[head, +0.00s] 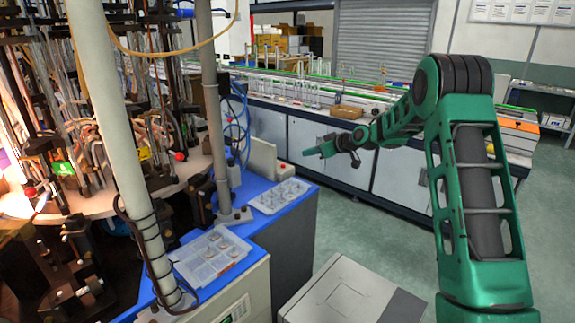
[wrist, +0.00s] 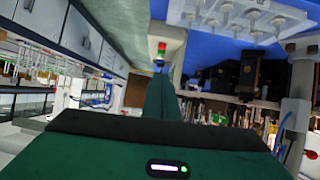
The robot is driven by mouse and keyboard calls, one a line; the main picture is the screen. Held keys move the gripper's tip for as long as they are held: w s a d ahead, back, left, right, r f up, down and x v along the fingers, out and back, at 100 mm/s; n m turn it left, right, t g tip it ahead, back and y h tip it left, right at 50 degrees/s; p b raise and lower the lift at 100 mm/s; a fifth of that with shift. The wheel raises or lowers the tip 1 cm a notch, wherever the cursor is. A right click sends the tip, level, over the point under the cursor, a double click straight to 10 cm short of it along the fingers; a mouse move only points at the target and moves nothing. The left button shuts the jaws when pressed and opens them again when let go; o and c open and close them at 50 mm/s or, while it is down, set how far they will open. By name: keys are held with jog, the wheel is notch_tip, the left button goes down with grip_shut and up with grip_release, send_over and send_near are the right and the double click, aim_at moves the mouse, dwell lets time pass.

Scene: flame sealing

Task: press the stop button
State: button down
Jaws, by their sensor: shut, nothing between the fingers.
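I take the red one as the stop button. In the head view the control box (head: 285,170) is small at the far right corner of the blue bench top, its buttons hard to make out. My gripper (head: 308,152) is shut and empty, pointing left, just right of and slightly above the box in the picture. In the wrist view my gripper (wrist: 161,80) appears as green fingers closed together, apparently apart from the button.
Clear trays with small cups (head: 278,196) and (head: 212,256) lie on the blue bench (head: 255,230). Grey posts (head: 213,110) and a machine with glass tubes stand at left. A long lab counter (head: 300,130) runs behind. A grey cabinet (head: 350,295) stands in front.

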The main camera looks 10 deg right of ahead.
jog(key=shift+w+a+f+n+t+y, duration=0.2)
jog(key=shift+w+a+y, duration=0.25)
jog(key=shift+w, duration=0.35)
jog(key=shift+w+a+f+n+t+y, duration=0.15)
jog(key=shift+w+a+t+y, duration=0.25)
jog(key=shift+w, duration=0.4)
send_over(287, 169)
jog(key=f, duration=0.2)
jog(key=a+f, duration=0.1)
jog(key=f, duration=0.1)
jog(key=shift+w, duration=0.15)
jog(key=shift+s+d+f, duration=0.1)
jog(key=shift+d+f, duration=0.1)
jog(key=shift+f, duration=0.4)
jog(key=shift+s+d+f, duration=0.1)
jog(key=shift+d+f, duration=0.1)
jog(key=shift+f, duration=0.4)
jog(key=shift+d+f, duration=0.1)
jog(key=shift+f, duration=0.55)
